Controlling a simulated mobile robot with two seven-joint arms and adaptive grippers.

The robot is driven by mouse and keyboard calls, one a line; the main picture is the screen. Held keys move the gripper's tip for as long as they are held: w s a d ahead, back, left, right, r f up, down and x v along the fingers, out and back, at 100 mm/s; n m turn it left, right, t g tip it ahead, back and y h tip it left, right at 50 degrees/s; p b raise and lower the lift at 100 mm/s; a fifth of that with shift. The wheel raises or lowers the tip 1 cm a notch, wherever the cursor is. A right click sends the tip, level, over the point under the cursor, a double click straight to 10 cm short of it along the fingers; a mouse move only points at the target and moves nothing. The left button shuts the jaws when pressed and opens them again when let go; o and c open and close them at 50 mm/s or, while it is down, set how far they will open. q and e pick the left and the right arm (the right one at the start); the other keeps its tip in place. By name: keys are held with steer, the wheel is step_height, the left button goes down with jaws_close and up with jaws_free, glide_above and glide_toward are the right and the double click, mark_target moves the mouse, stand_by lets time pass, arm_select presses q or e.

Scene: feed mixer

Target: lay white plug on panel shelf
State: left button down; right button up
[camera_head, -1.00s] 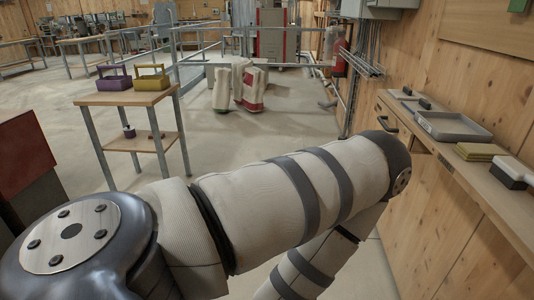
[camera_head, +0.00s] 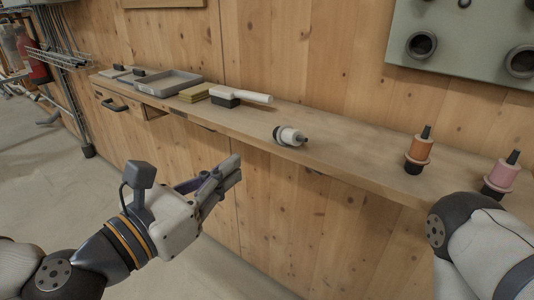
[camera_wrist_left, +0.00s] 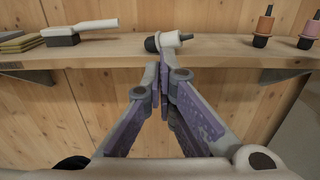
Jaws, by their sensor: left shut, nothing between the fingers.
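The white plug (camera_head: 290,135) lies on its side on the wooden panel shelf (camera_head: 350,148), near the shelf's front edge, with a dark ring at one end and a dark tip at the other. It also shows in the left wrist view (camera_wrist_left: 168,40), on the shelf (camera_wrist_left: 225,52) just beyond my fingertips. My left gripper (camera_head: 236,170) is shut and empty, in front of the shelf and a little below it, apart from the plug. Its fingers (camera_wrist_left: 162,72) also show in the left wrist view. My right gripper is out of view; only part of my right arm shows at lower right.
An orange plug (camera_head: 418,150) and a pink plug (camera_head: 501,177) stand upright to the right on the shelf. A white-handled brush (camera_head: 240,96), yellow pads (camera_head: 196,92) and a grey tray (camera_head: 167,83) lie to the left. A socket panel (camera_head: 465,45) hangs on the wall above.

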arm_select(q)
steer(key=p, duration=0.1)
glide_toward(281, 136)
steer(key=x, duration=0.5)
steer(key=shift+w+d+r, duration=0.15)
steer(key=shift+r, duration=0.05)
steer(key=shift+w+d+f, duration=0.1)
steer(key=shift+w+d, duration=0.2)
steer(key=shift+w, duration=0.15)
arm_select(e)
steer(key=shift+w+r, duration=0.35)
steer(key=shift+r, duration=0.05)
